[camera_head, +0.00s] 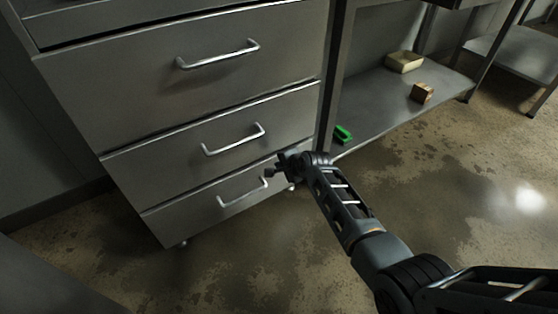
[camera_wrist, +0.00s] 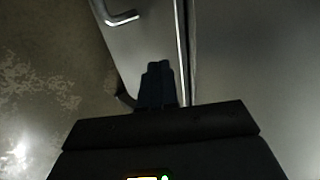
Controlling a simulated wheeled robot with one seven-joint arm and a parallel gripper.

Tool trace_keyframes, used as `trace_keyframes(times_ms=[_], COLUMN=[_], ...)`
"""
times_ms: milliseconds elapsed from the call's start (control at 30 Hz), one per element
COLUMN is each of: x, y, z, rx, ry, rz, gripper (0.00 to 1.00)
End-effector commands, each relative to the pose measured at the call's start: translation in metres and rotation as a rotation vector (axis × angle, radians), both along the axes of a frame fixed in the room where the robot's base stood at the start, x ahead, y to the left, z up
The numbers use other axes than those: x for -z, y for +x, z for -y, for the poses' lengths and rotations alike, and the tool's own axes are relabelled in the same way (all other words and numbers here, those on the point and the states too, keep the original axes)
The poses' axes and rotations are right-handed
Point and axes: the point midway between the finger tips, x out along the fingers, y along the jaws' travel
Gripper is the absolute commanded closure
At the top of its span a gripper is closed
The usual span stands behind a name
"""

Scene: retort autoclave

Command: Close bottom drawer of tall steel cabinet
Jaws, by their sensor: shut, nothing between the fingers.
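The tall steel cabinet (camera_head: 190,98) stands at the left in the head view, on small feet. Its bottom drawer (camera_head: 178,222) has a bar handle (camera_head: 243,192) and its front looks about flush with the drawer above. Any small gap is too fine to tell. My gripper (camera_head: 278,170) is at the right part of the bottom drawer's front, right of the handle. In the wrist view my gripper (camera_wrist: 158,68) is shut and empty, its tips close to a steel front (camera_wrist: 150,40) with a bar handle. I cannot tell whether they touch.
A steel table's lower shelf (camera_head: 385,98) stands right of the cabinet, holding a green item (camera_head: 343,134), a brown box (camera_head: 422,92) and a pale tray (camera_head: 404,62). The stained floor (camera_head: 470,185) in front is open.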

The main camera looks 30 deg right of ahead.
Motion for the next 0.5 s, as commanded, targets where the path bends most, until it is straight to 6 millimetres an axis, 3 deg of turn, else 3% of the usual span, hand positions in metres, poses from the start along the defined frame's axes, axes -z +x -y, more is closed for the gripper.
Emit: trace_keyframes(times_ms=[500], x=[-0.061], y=[-0.069], z=[0.001], rx=[0.001], ry=[0.003], rz=[-0.004], gripper=[1.00])
